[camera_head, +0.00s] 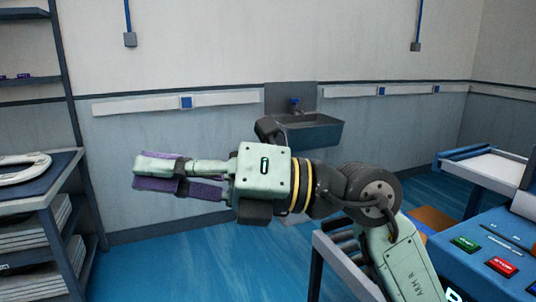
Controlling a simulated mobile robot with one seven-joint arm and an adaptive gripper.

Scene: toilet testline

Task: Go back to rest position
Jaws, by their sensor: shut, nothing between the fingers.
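My gripper (158,174) is in the head camera view, left of the middle, at the end of my arm. The arm reaches up from the lower right and then runs to the left. The fingers point left, have purple pads, and are shut with nothing between them. They are in front of the grey-blue wall and touch nothing that I can see. The wrist hides part of the wall below the sink.
A shelf unit (75,170) with a white toilet seat (22,168) on it stands at the left. A sink (310,132) is on the back wall. A blue control panel (480,255) with buttons and a white-topped table (495,168) are at the right. Blue floor lies below the gripper.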

